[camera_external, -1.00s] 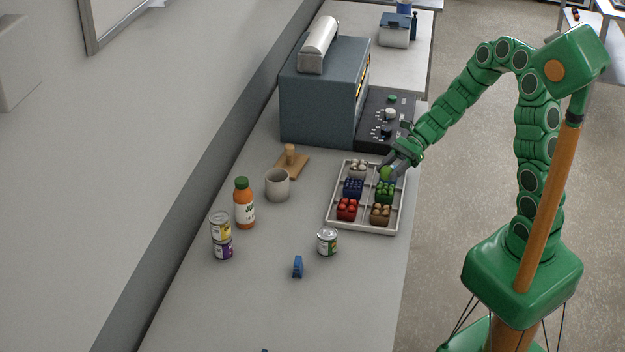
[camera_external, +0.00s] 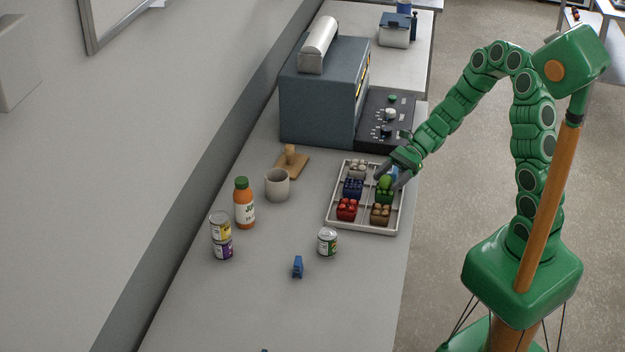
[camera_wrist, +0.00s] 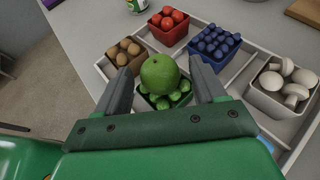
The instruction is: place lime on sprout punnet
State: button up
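The lime (camera_external: 385,182) is a round green fruit resting on top of the sprouts in the sprout punnet (camera_external: 384,197). In the wrist view the lime (camera_wrist: 160,73) sits over the small green sprouts of the dark punnet (camera_wrist: 176,101). My gripper (camera_external: 391,176) is low over the tray at this punnet. In the wrist view its two fingers stand apart on either side of the lime, with a visible gap on each side. The lime and the fingers hide part of the punnet.
The divided white tray (camera_external: 363,229) also holds punnets of tomatoes (camera_wrist: 169,24), blueberries (camera_wrist: 213,46), brown produce (camera_wrist: 126,54) and mushrooms (camera_wrist: 282,90). A can (camera_external: 327,242), a mug (camera_external: 277,186) and a juice bottle (camera_external: 244,205) stand left of the tray. The counter front is mostly clear.

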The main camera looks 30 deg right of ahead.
jog(key=shift+r, duration=0.1)
jog(key=v, duration=1.2)
jog(key=shift+s+r, duration=0.1)
jog(key=s+d+r+n+g+h, duration=0.1)
jog(key=s+r+n+h, duration=0.15)
jog(key=s+n, duration=0.35)
jog(key=s+d+r+n+g+h, duration=0.15)
jog(key=s+n+h, duration=0.25)
jog(key=s, duration=0.5)
jog(key=s+d+r+n+t+h, duration=0.1)
jog(key=s+d+r+n+h, duration=0.1)
jog(key=s+d, duration=0.3)
jog(key=s+d+r+n+t+h, duration=0.1)
jog(key=s+d+r+n+h, duration=0.1)
jog(key=s+d+n+h, duration=0.2)
jog(key=s+d+h, duration=0.1)
jog(key=d, duration=0.1)
jog(key=shift+d+r+n, duration=0.25)
jog(key=shift+d+n, duration=0.05)
jog(key=shift+n, duration=0.1)
